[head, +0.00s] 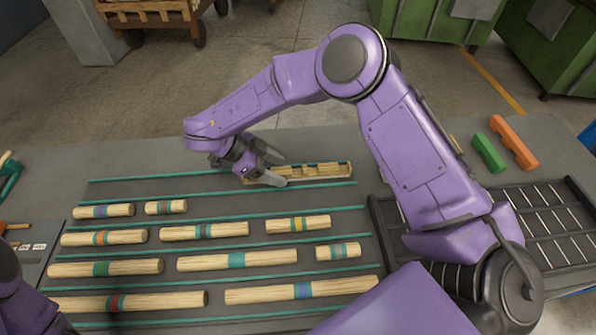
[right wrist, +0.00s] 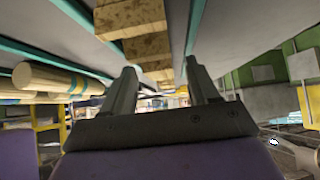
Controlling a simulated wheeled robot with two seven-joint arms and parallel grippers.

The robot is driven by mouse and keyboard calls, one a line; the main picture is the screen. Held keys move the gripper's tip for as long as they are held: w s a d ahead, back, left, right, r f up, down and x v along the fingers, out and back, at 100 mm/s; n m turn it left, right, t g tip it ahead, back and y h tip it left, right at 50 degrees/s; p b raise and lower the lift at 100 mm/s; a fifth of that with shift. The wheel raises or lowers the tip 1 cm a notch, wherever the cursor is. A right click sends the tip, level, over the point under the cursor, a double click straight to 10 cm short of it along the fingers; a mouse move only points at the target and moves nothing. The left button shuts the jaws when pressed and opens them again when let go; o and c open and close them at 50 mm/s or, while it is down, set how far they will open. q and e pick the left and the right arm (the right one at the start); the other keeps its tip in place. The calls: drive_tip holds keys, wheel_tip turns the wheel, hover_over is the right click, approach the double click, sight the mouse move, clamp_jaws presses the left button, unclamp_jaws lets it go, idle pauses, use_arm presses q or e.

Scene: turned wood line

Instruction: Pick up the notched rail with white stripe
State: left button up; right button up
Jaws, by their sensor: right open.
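The notched rail (head: 325,171) is a pale wooden strip with cut-outs, lying at the far end of the slatted work surface. I cannot make out a white stripe on it. My right gripper (head: 284,172) is open at the rail's left part, with its fingers hiding some of it. In the right wrist view the rail (right wrist: 143,48) shows as stepped wooden blocks running between and beyond the two spread fingers (right wrist: 162,88). I cannot tell whether the fingers touch it. My left gripper is not in view; only part of my left arm shows at the lower left.
Several striped wooden dowels (head: 237,260) lie in rows between teal strips nearer me. A black compartment rack (head: 560,240) stands at the right, with a green block (head: 489,153) and an orange block (head: 514,142) behind it. A grey tool board (head: 30,250) is at the left.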

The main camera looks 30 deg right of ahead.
drive_tip(key=shift+w+a, duration=0.1)
drive_tip(key=c, duration=1)
clamp_jaws()
drive_tip(key=shift+r, duration=0.1)
